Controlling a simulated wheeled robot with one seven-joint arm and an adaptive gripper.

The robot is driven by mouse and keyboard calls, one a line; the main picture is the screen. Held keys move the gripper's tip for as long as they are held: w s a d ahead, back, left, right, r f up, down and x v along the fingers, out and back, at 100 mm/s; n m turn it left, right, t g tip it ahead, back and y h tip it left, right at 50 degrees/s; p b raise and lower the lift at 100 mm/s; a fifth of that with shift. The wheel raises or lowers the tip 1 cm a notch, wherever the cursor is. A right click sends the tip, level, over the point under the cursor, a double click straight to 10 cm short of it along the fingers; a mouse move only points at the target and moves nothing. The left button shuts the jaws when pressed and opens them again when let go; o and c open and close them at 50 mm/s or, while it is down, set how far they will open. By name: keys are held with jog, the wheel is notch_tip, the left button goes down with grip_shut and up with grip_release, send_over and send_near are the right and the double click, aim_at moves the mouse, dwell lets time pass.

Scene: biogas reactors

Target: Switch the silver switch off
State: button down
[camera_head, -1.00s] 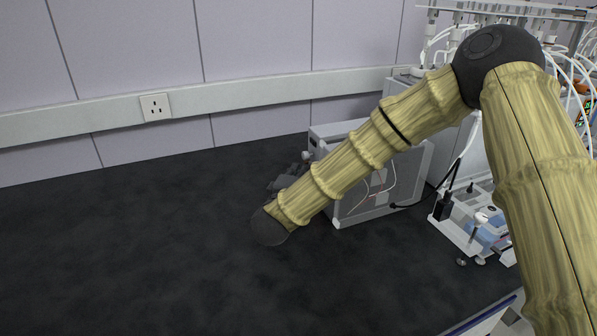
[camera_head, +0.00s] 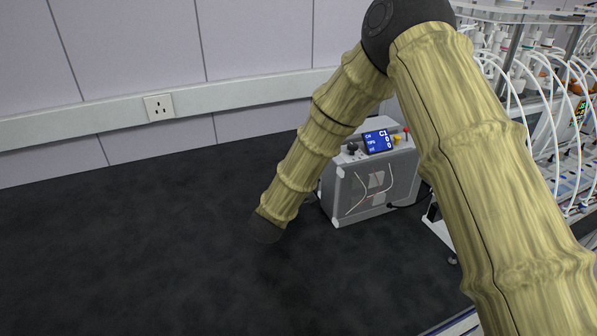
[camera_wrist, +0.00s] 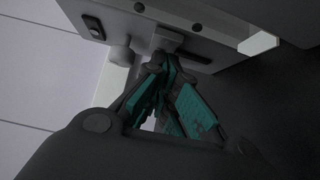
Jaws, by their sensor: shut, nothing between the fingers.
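A grey box-shaped device (camera_head: 372,190) stands on the dark bench, with a blue display and small knobs on its top. In the wrist view, a pale panel of a device (camera_wrist: 172,18) crosses the top, with a dark rocker switch (camera_wrist: 94,27) at its left and a round light-grey knob (camera_wrist: 119,51) below that. My gripper (camera_wrist: 164,66) is shut and empty, its tips by the lower edge of this panel close to a small grey protrusion. I cannot tell whether they touch it, or which part is the silver switch. My arm hides the gripper in the head view.
A wall socket (camera_head: 159,107) sits on the trunking behind. Glassware racks with white tubes (camera_head: 540,120) stand at the right. A black cable (camera_head: 408,204) runs from the device. The bench at the left is clear.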

jog(key=a, duration=0.2)
jog(key=a+p, duration=0.1)
jog(key=a, duration=0.1)
jog(key=shift+s+r+p, duration=0.2)
jog(key=shift+s+p, duration=0.1)
jog(key=shift+s, duration=0.1)
jog(key=v, duration=0.3)
jog(key=a+b+v, duration=0.1)
jog(key=v, duration=0.5)
jog(key=shift+a+f+b, duration=0.2)
jog(key=shift+a+b, duration=0.15)
jog(key=shift+a, duration=0.05)
